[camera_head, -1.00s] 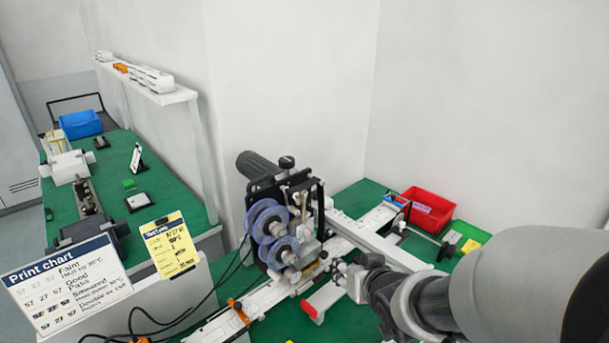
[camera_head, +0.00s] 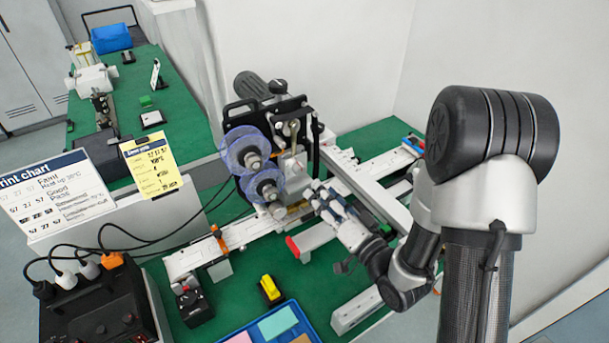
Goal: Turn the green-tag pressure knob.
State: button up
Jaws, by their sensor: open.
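The coder machine (camera_head: 290,140) stands over the white conveyor rail, with two clear blue-purple reels (camera_head: 243,150) on its front. A dark knob (camera_head: 278,87) sits on its top. No green tag can be made out on the machine, so I cannot tell which knob is the green-tag pressure knob. My gripper (camera_head: 322,198) is at the machine's lower right side, close to the print area above the rail. Its jaws are open, with nothing visible held. The fingertips are small, and whether they touch the machine cannot be told.
A red-ended white bar (camera_head: 312,240) lies below my gripper. A yellow block (camera_head: 270,289) and a blue tray (camera_head: 250,331) of coloured cards are at the front. A black control box (camera_head: 100,312) with cables stands at front left. A print chart (camera_head: 55,195) and yellow note (camera_head: 150,166) stand at left.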

aim_at(302, 172)
jog(key=x, duration=0.9)
jog(key=shift+w+a+b, duration=0.2)
jog(key=shift+w+b, duration=0.15)
jog(key=shift+b, duration=0.05)
grip_shut()
